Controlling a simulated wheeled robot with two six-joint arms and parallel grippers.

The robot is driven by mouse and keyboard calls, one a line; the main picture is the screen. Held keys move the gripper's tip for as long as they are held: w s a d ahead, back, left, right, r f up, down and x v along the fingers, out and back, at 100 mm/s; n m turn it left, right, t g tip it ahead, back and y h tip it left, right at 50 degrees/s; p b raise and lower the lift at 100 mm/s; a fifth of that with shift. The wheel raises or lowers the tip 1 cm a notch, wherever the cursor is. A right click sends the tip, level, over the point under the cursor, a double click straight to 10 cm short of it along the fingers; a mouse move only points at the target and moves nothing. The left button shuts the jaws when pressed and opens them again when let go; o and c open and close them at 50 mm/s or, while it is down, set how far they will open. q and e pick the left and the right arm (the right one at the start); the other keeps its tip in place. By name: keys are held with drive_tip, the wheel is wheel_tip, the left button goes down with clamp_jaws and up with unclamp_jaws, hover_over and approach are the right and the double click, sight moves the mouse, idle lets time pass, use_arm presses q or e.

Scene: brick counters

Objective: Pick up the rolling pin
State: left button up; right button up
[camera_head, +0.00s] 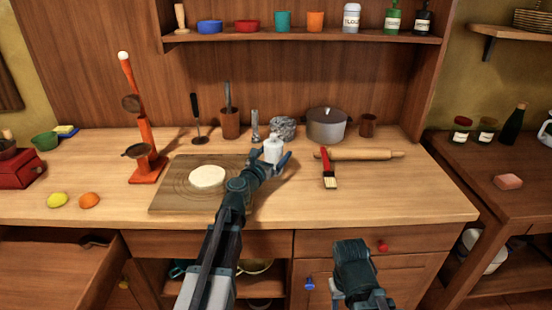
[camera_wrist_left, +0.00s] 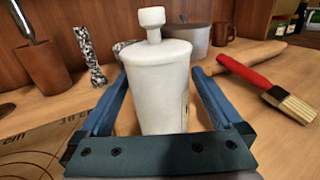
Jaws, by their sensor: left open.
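The wooden rolling pin (camera_head: 372,154) lies across the back right of the counter, its left end near a red-handled brush (camera_head: 328,168). It shows partly in the left wrist view (camera_wrist_left: 252,52), behind the brush (camera_wrist_left: 270,88). My left gripper (camera_head: 279,160) is open, left of the rolling pin. A white lidded jar (camera_head: 273,148) stands upright between its blue fingers, as the left wrist view shows (camera_wrist_left: 158,85). I cannot tell whether the fingers touch the jar. My right arm is low at the front; its fingertips are not visible.
A board (camera_head: 170,199) with flat dough (camera_head: 207,177) lies left of my left arm. A grey pot (camera_head: 326,126) and brown cup (camera_head: 367,125) stand behind the rolling pin. The counter's front right is clear. An open drawer (camera_head: 50,262) juts out at lower left.

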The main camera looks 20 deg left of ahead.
use_arm(q)
drive_tip(key=shift+s, duration=0.1)
clamp_jaws()
idle(0.3)
drive_tip(key=shift+r, duration=0.15)
use_arm(e)
drive_tip(key=shift+r, duration=0.15)
